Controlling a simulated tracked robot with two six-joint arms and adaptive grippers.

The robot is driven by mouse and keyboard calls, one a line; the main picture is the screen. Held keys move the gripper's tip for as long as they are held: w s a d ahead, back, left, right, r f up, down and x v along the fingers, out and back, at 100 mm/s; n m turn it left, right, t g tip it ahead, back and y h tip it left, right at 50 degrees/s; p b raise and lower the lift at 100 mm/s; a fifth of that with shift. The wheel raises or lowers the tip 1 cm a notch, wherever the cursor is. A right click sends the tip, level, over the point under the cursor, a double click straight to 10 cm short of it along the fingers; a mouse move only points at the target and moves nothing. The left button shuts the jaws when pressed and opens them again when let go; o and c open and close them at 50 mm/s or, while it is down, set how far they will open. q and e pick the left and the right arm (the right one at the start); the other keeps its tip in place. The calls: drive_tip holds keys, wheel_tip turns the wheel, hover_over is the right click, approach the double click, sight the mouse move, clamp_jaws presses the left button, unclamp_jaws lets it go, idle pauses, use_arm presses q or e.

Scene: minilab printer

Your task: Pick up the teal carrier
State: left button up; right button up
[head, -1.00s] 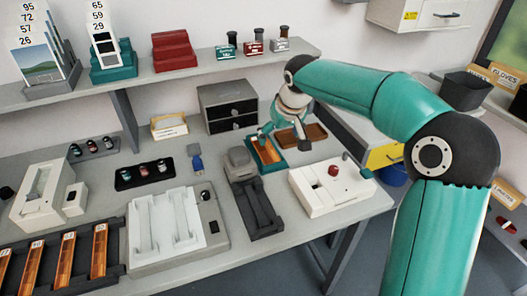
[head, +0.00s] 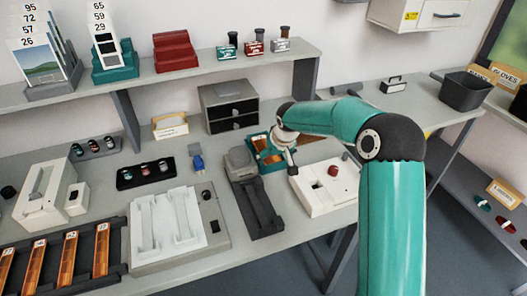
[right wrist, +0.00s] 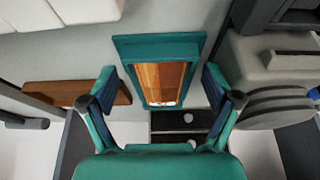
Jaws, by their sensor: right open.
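The teal carrier (right wrist: 160,43) is a teal rectangular frame around an orange-brown strip. In the right wrist view it lies between the two spread fingers of my right gripper (right wrist: 159,88), apart from both. That gripper is open and empty, over the carrier. How high it is above the carrier is hard to tell. My left gripper is not in view.
A grey device (head: 256,205) stands left of the carrier and a white box with a red knob (head: 333,170) stands to its right. A brown tray (right wrist: 70,93) lies beside it. The black-drawer box (head: 230,106) is behind.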

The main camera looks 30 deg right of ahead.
drive_tip(key=shift+x, duration=0.8)
drive_tip(key=c, duration=0.9)
drive_tip(key=shift+r, duration=0.2)
